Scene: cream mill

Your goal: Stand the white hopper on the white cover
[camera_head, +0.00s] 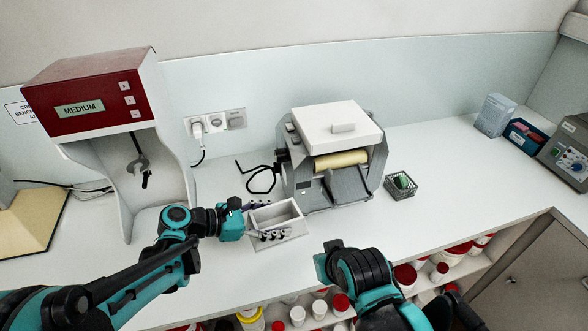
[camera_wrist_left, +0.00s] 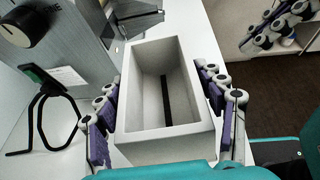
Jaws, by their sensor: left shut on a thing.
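The white hopper (camera_head: 291,230), an open-topped rectangular box with a dark slot in its floor, is at the bench's front, left of centre. My left gripper (camera_head: 264,220) is shut on it, with fingers along two opposite sides. The left wrist view shows the hopper (camera_wrist_left: 165,150) between the purple finger pads, its opening facing the camera. Whether it touches the bench is unclear. The white cover (camera_head: 318,118), a flat lid with a small raised block, lies on the grey mill (camera_head: 300,186). My right gripper's fingers (camera_wrist_left: 272,28) show partly in the left wrist view; their opening is unclear.
A red-and-white machine marked MEDIUM (camera_head: 85,103) stands left of the mill. Jars fill the shelf below the front edge.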

